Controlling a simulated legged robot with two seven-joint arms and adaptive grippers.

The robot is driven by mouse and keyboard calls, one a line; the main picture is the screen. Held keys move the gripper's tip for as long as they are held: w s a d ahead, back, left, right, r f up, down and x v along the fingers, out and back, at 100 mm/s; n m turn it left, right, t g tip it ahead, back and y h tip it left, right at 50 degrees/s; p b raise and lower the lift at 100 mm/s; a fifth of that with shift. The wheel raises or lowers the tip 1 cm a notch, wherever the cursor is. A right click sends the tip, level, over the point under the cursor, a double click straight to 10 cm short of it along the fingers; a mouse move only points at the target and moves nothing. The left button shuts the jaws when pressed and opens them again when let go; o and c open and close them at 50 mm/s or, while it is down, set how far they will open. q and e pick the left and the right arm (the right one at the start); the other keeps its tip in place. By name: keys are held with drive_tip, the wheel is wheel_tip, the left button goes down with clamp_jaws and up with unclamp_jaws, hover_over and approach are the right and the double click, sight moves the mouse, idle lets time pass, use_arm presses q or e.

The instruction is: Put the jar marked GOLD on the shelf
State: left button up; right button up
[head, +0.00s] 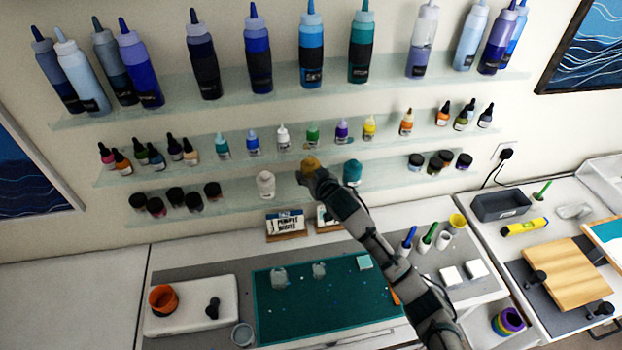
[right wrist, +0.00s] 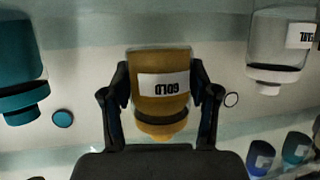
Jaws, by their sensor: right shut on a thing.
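The jar marked GOLD (head: 310,162) is small, with gold contents and a gold lid. It is at the lowest shelf (head: 238,194), in the gap between a white jar (head: 266,185) and a teal jar (head: 352,172). My right gripper (head: 313,177) is shut on it and partly hides it. In the right wrist view, its fingers flank the gold jar (right wrist: 163,108), whose label reads upside down. I cannot tell whether its base touches the shelf. My left gripper is not in view.
Dark-lidded jars (head: 175,198) stand at the lowest shelf's left, others (head: 440,161) at its right. Small bottles (head: 313,133) line the middle shelf, tall bottles (head: 311,55) the top one.

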drive_tip(key=shift+w, duration=0.25)
wheel_tip(320, 180, down, 3)
drive_tip(key=shift+p, duration=0.4)
drive_tip(key=shift+f, duration=0.25)
drive_tip(key=o, duration=1.4)
drive_tip(key=shift+o, duration=0.2)
drive_tip(key=b+v, duration=0.1)
drive_tip(key=v, duration=1.1)
